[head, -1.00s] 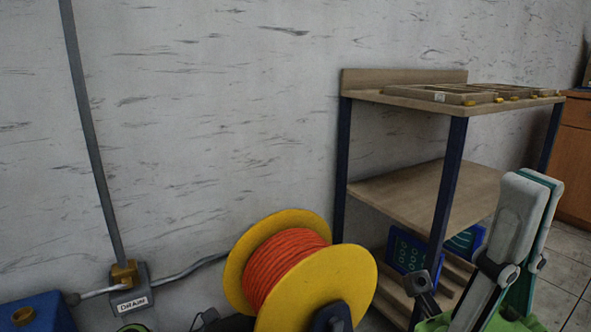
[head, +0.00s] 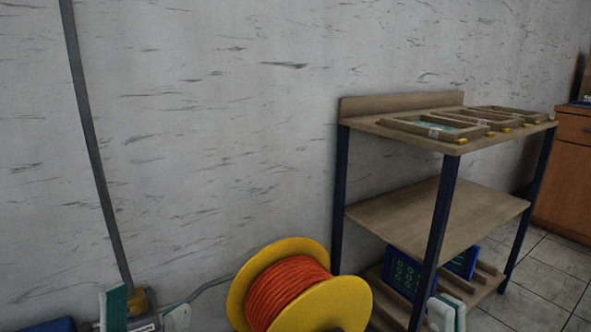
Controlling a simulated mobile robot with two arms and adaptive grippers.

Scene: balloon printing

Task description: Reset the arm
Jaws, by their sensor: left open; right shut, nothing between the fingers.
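My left gripper (head: 146,312) shows at the bottom left edge. Its two fingers, one with a green face and one white, stand apart with nothing between them, in front of the grey wall box. My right gripper (head: 445,313) shows only as pale fingertips at the bottom edge, in front of the shelf's lower part. Its fingers are together and hold nothing. Most of both arms is below the picture.
A yellow reel with orange cord (head: 290,292) stands between the grippers. A wooden shelf (head: 420,218) with dark blue legs is at right, with frames (head: 440,126) on top and blue panels (head: 403,274) below. Tiled floor (head: 560,275) is clear at far right.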

